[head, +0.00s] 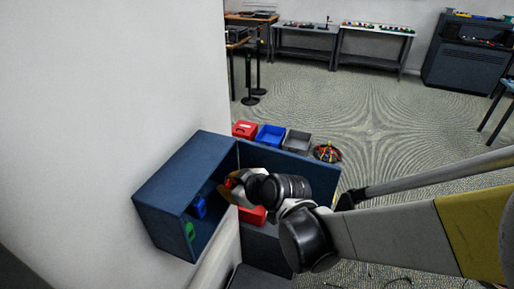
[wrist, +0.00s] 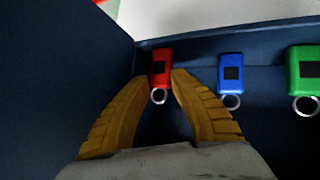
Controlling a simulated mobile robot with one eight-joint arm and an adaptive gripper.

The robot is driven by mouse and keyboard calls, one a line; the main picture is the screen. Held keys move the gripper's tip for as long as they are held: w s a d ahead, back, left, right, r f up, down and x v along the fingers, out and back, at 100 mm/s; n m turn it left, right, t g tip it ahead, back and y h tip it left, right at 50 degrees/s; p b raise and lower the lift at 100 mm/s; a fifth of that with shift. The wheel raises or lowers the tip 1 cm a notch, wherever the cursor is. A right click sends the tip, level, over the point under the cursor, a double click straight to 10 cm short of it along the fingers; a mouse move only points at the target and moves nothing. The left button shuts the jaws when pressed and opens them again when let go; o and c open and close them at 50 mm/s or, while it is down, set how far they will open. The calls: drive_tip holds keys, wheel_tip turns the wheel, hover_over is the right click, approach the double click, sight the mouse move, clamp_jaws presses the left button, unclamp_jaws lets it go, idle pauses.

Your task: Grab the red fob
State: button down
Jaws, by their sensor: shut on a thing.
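The red fob (wrist: 162,64) hangs in the blue box with its metal ring at the bottom, in the wrist view. My gripper (wrist: 160,76) has one yellow finger on each side of it and is shut on it. In the head view my gripper (head: 229,186) reaches into the open blue box, and the red fob is mostly hidden there by the fingers. A blue fob (wrist: 231,73) and a green fob (wrist: 305,70) are in a row to the right of the red one in the wrist view.
The blue box (head: 185,165) stands against the white wall. Red (head: 244,129), blue (head: 270,135) and grey (head: 297,141) bins and a pile of colourful cables (head: 327,152) sit behind it. A wall of the box is close left of my fingers.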

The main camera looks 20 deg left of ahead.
drive_tip(key=c, duration=1.1)
unclamp_jaws()
drive_tip(key=shift+a, duration=0.1)
drive_tip(key=shift+c, duration=0.2)
drive_tip(key=v, duration=1.2)
drive_tip(key=shift+s+f, duration=0.1)
